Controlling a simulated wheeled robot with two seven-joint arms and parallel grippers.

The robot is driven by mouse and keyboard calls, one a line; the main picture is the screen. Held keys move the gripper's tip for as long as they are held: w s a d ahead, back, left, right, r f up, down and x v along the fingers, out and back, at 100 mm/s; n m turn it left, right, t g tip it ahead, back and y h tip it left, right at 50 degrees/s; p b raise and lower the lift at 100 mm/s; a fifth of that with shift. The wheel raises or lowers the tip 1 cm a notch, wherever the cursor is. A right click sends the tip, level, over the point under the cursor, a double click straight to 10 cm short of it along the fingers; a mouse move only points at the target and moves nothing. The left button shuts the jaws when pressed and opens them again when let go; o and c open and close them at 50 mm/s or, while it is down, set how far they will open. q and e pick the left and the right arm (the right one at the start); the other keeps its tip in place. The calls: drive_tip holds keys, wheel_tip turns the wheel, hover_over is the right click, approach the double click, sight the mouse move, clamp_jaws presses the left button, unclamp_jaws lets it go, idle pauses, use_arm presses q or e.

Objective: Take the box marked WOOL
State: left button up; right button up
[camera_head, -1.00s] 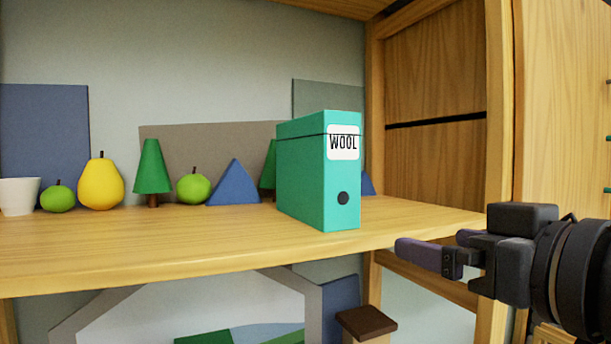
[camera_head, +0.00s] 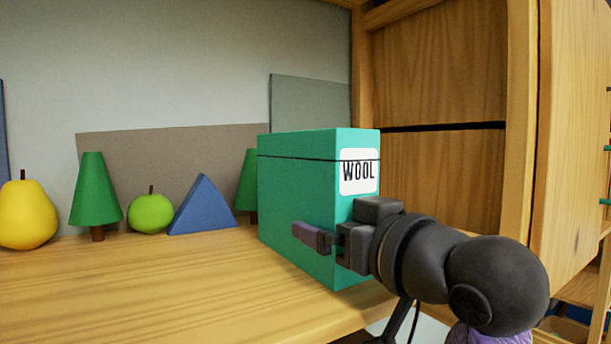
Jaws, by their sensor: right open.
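The green box marked WOOL (camera_head: 300,184) stands upright on the wooden shelf, and its white label (camera_head: 359,172) faces me. My right gripper (camera_head: 335,238) is in front of the box's lower front. One purple-padded finger shows, lying across the box's left side in the picture; the other finger is hidden. The gripper is open and holds nothing that I can see. I cannot tell whether it touches the box. It covers the lower part of the label face. My left gripper is not in view.
On the shelf (camera_head: 150,290) left of the box are a blue triangle (camera_head: 203,206), a green apple (camera_head: 151,213), green cone trees (camera_head: 95,190) and a yellow pear (camera_head: 27,214). A wooden cabinet side (camera_head: 440,80) rises at the right. The shelf front at left is clear.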

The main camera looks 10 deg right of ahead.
drive_tip(key=shift+w+a, duration=0.1)
drive_tip(key=shift+w, duration=0.15)
drive_tip(key=shift+s, duration=0.2)
drive_tip(key=shift+c, duration=0.3)
clamp_jaws()
drive_tip(key=shift+w, duration=0.15)
